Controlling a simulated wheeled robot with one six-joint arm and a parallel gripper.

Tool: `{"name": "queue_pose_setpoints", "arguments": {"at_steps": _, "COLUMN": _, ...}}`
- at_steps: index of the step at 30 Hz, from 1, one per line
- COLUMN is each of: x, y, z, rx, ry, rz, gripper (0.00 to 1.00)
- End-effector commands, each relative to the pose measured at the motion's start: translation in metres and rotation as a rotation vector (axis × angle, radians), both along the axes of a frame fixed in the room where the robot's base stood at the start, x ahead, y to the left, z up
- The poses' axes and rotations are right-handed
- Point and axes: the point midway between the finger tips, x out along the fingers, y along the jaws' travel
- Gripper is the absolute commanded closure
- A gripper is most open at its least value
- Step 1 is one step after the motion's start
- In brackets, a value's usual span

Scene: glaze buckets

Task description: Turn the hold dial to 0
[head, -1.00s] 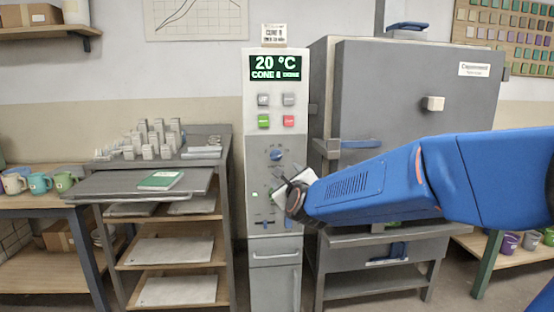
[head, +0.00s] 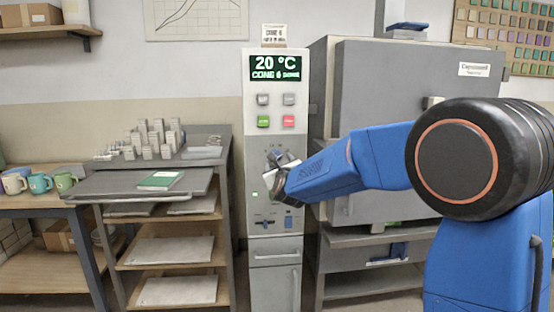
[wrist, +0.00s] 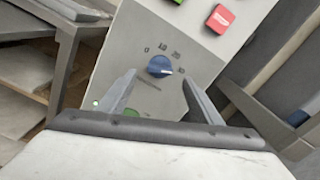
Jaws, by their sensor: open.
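The hold dial (wrist: 159,66) is a round blue knob on the grey control panel (wrist: 135,40). In the wrist view, numbers run in an arc above it, with 0 at the left end. Its pale pointer mark appears to face right, towards the last number, which is too small to read surely. My gripper (wrist: 159,82) is open, with one finger on each side of the dial's lower part in this view. I cannot tell whether they touch it. In the head view, my gripper (head: 277,158) partly covers the dial (head: 272,153).
Green (head: 263,121), red (head: 289,121) and two grey buttons sit above the dial. A blue slider (head: 264,223) is below. The kiln (head: 400,75) stands close on the right, a shelved cart (head: 225,170) on the left.

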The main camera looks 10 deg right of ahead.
Motion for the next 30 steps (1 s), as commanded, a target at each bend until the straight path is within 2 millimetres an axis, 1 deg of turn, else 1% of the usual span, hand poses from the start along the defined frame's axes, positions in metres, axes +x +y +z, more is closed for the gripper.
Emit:
{"name": "queue_pose_setpoints", "arguments": {"at_steps": 1, "x": 0.01, "y": 0.0, "z": -0.001, "rx": 0.0, "ry": 0.001, "rz": -0.001, "gripper": 0.41}}
{"name": "queue_pose_setpoints", "arguments": {"at_steps": 6, "x": 0.037, "y": -0.001, "z": -0.001, "rx": 0.0, "ry": 0.001, "rz": -0.002, "gripper": 0.41}}
{"name": "queue_pose_setpoints", "arguments": {"at_steps": 12, "x": 0.058, "y": 0.0, "z": 0.0, "rx": 0.0, "ry": 0.0, "rz": -0.001, "gripper": 0.41}}
{"name": "queue_pose_setpoints", "arguments": {"at_steps": 17, "x": 0.065, "y": 0.0, "z": 0.0, "rx": -0.001, "ry": 0.0, "rz": 0.0, "gripper": 0.41}}
{"name": "queue_pose_setpoints", "arguments": {"at_steps": 25, "x": 0.065, "y": 0.0, "z": 0.0, "rx": -0.001, "ry": 0.0, "rz": 0.0, "gripper": 0.41}}
{"name": "queue_pose_setpoints", "arguments": {"at_steps": 26, "x": 0.065, "y": 0.0, "z": 0.0, "rx": -0.001, "ry": 0.0, "rz": 0.0, "gripper": 0.48}}
{"name": "queue_pose_setpoints", "arguments": {"at_steps": 27, "x": 0.065, "y": 0.0, "z": 0.0, "rx": -0.001, "ry": 0.0, "rz": 0.0, "gripper": 0.57}}
{"name": "queue_pose_setpoints", "arguments": {"at_steps": 29, "x": 0.065, "y": 0.0, "z": 0.0, "rx": -0.001, "ry": 0.0, "rz": 0.0, "gripper": 0.72}}
{"name": "queue_pose_setpoints", "arguments": {"at_steps": 30, "x": 0.065, "y": 0.0, "z": 0.0, "rx": -0.001, "ry": 0.0, "rz": 0.0, "gripper": 0.81}}
